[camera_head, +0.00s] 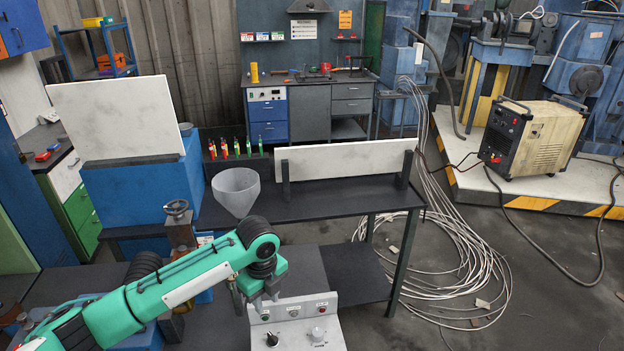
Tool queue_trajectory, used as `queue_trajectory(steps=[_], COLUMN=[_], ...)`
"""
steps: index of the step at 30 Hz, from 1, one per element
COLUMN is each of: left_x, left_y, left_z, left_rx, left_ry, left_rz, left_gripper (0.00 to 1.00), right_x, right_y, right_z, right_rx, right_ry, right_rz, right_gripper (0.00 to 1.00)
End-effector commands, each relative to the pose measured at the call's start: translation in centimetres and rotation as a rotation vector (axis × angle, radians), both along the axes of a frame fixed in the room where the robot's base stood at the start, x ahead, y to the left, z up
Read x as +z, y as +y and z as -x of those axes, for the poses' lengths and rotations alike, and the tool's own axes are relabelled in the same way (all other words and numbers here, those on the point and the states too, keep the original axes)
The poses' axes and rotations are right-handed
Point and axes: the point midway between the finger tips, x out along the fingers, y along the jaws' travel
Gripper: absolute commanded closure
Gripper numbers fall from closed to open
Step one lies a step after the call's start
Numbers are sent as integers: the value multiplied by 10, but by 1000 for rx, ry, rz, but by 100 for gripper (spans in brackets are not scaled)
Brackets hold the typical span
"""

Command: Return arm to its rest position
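My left arm (190,285) is green with dark joints and reaches in from the lower left. Its gripper (264,299) points down at the rear edge of a light grey control panel (300,336). The gripper is small and partly merged with the panel behind it, so I cannot tell whether it is open or touching the panel. No held object shows. The panel has a dark knob, a light knob and small round buttons or lamps. My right gripper is not in view.
A small handwheel (176,208) stands left of the funnel, close to my arm. Coiled cables (470,280) lie on the floor at right.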

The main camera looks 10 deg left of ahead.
Motion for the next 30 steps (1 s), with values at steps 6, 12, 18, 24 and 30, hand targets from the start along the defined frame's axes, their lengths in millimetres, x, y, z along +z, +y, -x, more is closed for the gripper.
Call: queue_trajectory(steps=[6, 12, 18, 24, 30], left_x=[-24, -48, -62, -70, -77], left_y=[-27, -58, -72, -69, -47], left_z=[29, 73, 113, 151, 190], left_rx=[88, 293, 554, 859, 1199], left_ry=[-11, -30, -38, -36, -37], left_rz=[62, 172, 275, 357, 403], left_gripper=[68, 68, 68, 68, 68], right_x=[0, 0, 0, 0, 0], right_y=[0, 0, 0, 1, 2], right_z=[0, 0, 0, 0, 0], right_rx=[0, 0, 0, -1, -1], right_ry=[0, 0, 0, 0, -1], right_rz=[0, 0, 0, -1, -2], right_gripper=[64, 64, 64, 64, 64])
